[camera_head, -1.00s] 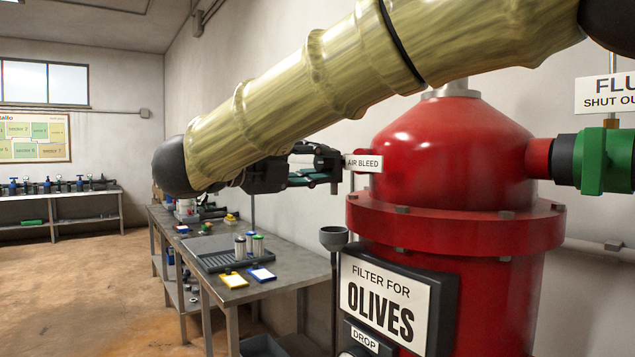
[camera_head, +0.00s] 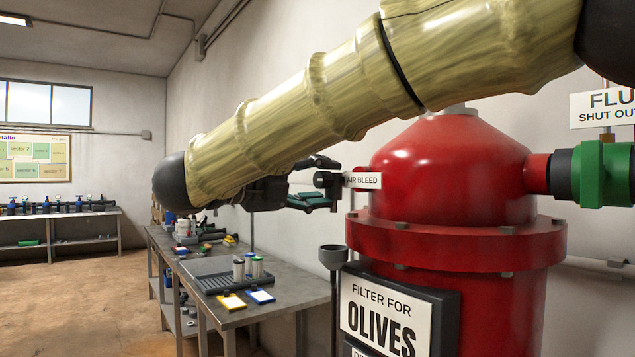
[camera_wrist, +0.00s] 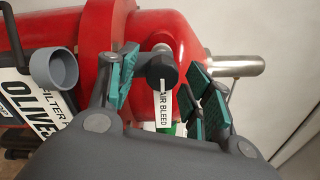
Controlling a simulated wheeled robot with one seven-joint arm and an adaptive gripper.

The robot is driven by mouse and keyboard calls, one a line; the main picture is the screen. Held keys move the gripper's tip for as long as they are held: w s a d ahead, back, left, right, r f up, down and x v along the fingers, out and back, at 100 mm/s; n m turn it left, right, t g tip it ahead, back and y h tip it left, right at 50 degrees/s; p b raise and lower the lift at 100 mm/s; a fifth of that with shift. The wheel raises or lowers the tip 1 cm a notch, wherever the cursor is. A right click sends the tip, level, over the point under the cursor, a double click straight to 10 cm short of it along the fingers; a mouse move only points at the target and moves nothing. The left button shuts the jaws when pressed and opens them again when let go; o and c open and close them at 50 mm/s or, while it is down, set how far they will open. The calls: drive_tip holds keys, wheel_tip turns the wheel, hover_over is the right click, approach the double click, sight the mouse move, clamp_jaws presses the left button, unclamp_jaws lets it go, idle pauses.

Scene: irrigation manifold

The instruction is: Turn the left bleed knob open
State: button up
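The black bleed knob (camera_wrist: 161,72) sits on a short stem at the red filter tank (camera_wrist: 60,28), with a white "AIR BLEED" tag (camera_wrist: 163,106) hanging by it. In the head view the knob (camera_head: 326,180) shows left of the tag (camera_head: 362,180). My gripper (camera_wrist: 165,76) is open, one green-padded finger on each side of the knob in the wrist view. I see a gap on both sides, and no contact. In the head view my gripper (camera_head: 314,181) is left of the tank (camera_head: 455,165), its fingers above and below the knob's level.
A grey cup-shaped funnel (camera_head: 333,257) stands left of the tank, below my gripper; it also shows in the wrist view (camera_wrist: 54,67). The "OLIVES" sign (camera_head: 385,315) is on the tank's front. A green valve (camera_head: 603,175) is at right, a workbench (camera_head: 290,292) behind left.

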drive_tip(key=shift+a, duration=0.1)
drive_tip(key=v, duration=1.2)
idle(0.4)
